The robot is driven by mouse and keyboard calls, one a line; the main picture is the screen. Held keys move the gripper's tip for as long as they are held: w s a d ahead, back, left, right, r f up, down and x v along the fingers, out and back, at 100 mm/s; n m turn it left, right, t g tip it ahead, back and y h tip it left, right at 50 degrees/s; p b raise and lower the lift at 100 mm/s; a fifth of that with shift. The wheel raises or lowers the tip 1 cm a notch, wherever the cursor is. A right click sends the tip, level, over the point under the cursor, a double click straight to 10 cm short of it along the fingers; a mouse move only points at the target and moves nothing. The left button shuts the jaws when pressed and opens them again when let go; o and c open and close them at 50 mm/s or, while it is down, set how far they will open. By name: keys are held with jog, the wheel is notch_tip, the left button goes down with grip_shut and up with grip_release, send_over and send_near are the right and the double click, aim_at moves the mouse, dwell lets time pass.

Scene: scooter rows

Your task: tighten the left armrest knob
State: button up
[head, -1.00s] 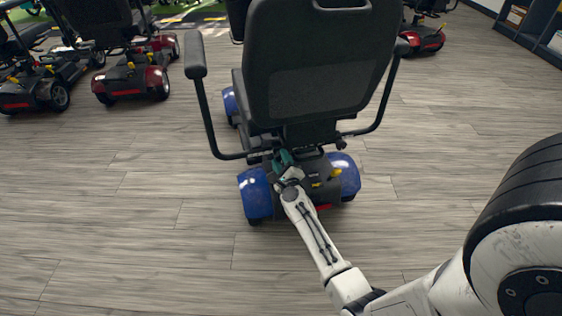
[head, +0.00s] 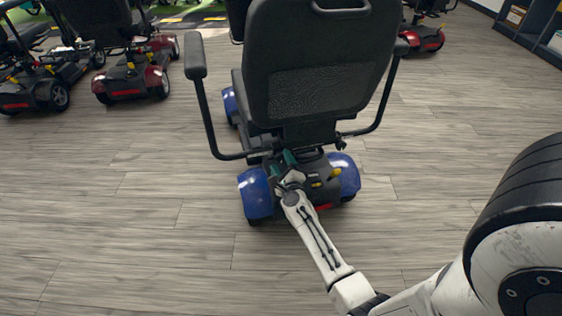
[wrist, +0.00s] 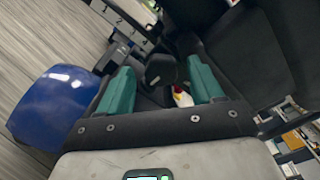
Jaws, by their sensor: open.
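The scooter has a black seat (head: 318,60) and blue rear fenders. Its left armrest (head: 196,60) rises from a bent tube running under the seat. My gripper (head: 284,162) is behind and below the seat, near the inner end of that tube. In the wrist view its teal fingers (wrist: 160,70) are open, one on each side of a black knob (wrist: 161,68). The knob's head sits between the fingertips, with gaps visible on both sides. In the head view the knob is hidden by my gripper.
The blue left rear fender (head: 256,190) is close to my gripper and also shows in the wrist view (wrist: 55,105). The seat back overhangs my gripper. Red scooters (head: 130,80) stand at the back left. The wood floor around is clear.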

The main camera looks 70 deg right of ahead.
jog(key=p+v, duration=0.1)
jog(key=v, duration=0.8)
jog(key=shift+s+a+p, duration=0.2)
jog(key=shift+a+p, duration=0.05)
jog(key=shift+p, duration=0.1)
jog(key=w+a+r+n+t+y, duration=0.1)
jog(key=w+a+n+t+y, duration=0.1)
jog(key=w+a+n+y, duration=0.35)
jog(key=w+a+n+t+y, duration=0.1)
jog(key=w+a+n+y, duration=0.2)
jog(key=a+n+y, duration=0.6)
jog(key=s+a+f+n+g+y, duration=0.2)
jog(key=s+a+n+g, duration=0.65)
jog(key=a+n, duration=0.6)
jog(key=s+d+r+n+g+h, duration=0.25)
jog(key=s+n+g, duration=0.3)
jog(key=s, duration=0.65)
notch_tip(320, 180, up, 28)
jog(key=p, duration=2.7)
jog(key=shift+w+a+n+t+p, duration=0.15)
jog(key=shift+w+n+t+p, duration=0.15)
jog(key=shift+w+n, duration=0.1)
